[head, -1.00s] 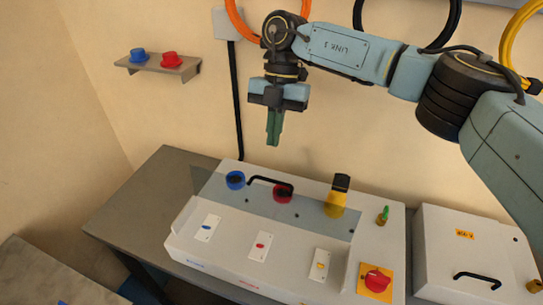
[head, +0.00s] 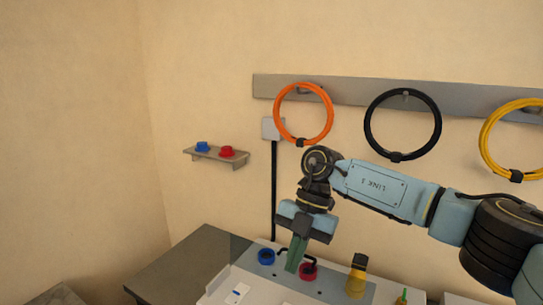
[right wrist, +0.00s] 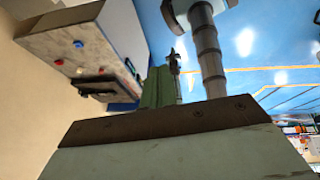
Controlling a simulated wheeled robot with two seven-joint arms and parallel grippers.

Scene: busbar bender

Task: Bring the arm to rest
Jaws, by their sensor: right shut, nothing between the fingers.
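My right gripper (head: 292,268) hangs fingers down in the head view, with its green fingers shut and empty. The fingers appear in front of the machine panel (head: 318,293), between the blue ring (head: 266,256) and the red ring (head: 307,271). I cannot tell how far they are from the panel. The fingers of my right gripper also show in the right wrist view (right wrist: 158,88), closed together. My right arm reaches in from the right. My left gripper is not in view.
Orange (head: 303,113), black (head: 403,125) and yellow (head: 510,140) cable loops hang on a wall rail (head: 350,88). A small shelf (head: 215,154) holds a blue cap (head: 202,147) and a red cap (head: 227,151). A yellow part (head: 356,279) stands on the panel. The wall space at left is clear.

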